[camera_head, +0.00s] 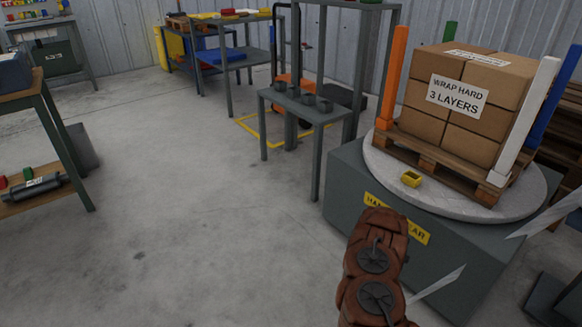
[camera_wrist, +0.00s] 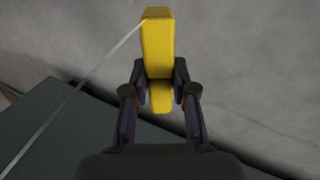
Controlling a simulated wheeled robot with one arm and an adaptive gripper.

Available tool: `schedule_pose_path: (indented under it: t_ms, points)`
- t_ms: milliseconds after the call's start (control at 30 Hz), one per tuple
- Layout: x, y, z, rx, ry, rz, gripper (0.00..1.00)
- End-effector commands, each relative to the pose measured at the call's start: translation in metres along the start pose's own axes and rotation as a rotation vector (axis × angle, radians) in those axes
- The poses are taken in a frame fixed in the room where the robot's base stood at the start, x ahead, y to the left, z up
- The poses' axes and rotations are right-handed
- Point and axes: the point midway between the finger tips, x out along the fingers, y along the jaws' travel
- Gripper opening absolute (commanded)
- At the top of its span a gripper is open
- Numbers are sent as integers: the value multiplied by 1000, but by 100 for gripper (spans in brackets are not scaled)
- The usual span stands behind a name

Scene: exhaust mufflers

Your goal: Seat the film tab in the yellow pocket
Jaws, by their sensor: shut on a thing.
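My gripper (camera_wrist: 160,78) is shut on a long yellow block (camera_wrist: 158,40), with a finger on each side of it. A thin pale film strip (camera_wrist: 88,80) runs from the lower left up to the block's top left, so the block looks like the film tab. My gripper and the held block are hidden in the head view, where only my reddish-brown arm shows. Pieces of clear film (camera_head: 437,283) show right of my arm.
Brown cartons (camera_head: 450,122) stand on a wooden pallet (camera_head: 432,158) on the turntable, with an orange post (camera_head: 393,76), a white post (camera_head: 525,115) and a blue post (camera_head: 556,95) around them. A grey bench (camera_head: 291,102) stands behind.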

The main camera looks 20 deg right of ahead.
Motion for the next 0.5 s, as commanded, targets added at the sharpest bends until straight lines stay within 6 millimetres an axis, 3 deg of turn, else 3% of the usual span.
schedule_pose_path:
  t_ms: [133, 267, 500]
  points:
    - [-11, -7, -4, -14, 6, -3, 0]
    - [-40, -25, -9, -55, 15, -6, 0]
    - [-121, -71, -18, -163, 46, -17, 0]
